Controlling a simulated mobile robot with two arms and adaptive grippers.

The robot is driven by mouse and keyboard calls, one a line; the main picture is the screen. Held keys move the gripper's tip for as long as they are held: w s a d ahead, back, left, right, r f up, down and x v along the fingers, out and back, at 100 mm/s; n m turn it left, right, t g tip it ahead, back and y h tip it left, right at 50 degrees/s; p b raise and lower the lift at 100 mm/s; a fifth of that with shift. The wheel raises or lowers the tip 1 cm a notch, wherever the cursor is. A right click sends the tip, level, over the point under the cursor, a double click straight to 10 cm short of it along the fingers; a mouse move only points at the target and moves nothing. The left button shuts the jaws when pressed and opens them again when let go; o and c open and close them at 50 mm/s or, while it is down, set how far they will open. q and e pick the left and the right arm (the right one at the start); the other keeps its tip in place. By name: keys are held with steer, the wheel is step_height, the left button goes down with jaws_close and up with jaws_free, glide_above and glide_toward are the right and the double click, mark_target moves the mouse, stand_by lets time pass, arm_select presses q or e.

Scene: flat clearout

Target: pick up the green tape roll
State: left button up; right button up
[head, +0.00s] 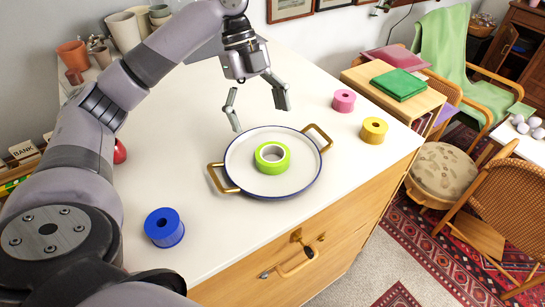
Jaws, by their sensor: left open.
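The green tape roll (260,165) lies flat on a round white tray (300,180) with a dark rim and brass handles. The tray rests on the white top of a wooden cabinet. My left gripper (262,119) is open and empty, its fingers spread wide above the counter behind the tray. In the picture it is above the roll and apart from it. My right gripper is not in the picture.
A blue roll (164,228) stands left of the tray. A pink roll (343,101) and a yellow roll (373,131) stand to its right. Pots (73,55) crowd the back left corner. A red object (119,152) is partly behind my arm.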

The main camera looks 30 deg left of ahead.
mark_target(272, 152)
arm_select(q)
steer(key=x, duration=0.2)
steer(key=shift+d+f+p, duration=0.15)
steer(key=shift+f+p, duration=0.15)
steer(key=shift+f, duration=0.1)
steer(key=shift+s+d+f, duration=0.15)
steer(key=shift+d+f, duration=0.05)
steer(key=shift+f, duration=0.1)
steer(key=shift+d+f+p, duration=0.2)
steer(key=shift+f+p, duration=0.2)
steer(key=shift+f, duration=0.05)
steer(key=p+x, duration=0.1)
steer(key=x, duration=0.2)
steer(key=shift+f+p, duration=0.35)
steer(key=shift+p, duration=0.05)
steer(key=shift+d+f, duration=0.15)
steer(key=shift+f, duration=0.3)
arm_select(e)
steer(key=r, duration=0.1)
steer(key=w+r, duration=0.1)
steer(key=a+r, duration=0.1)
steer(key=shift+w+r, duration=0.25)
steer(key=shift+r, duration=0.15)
arm_select(q)
steer(key=shift+c, duration=1.2)
steer(key=c, duration=0.8)
steer(key=shift+c, duration=1)
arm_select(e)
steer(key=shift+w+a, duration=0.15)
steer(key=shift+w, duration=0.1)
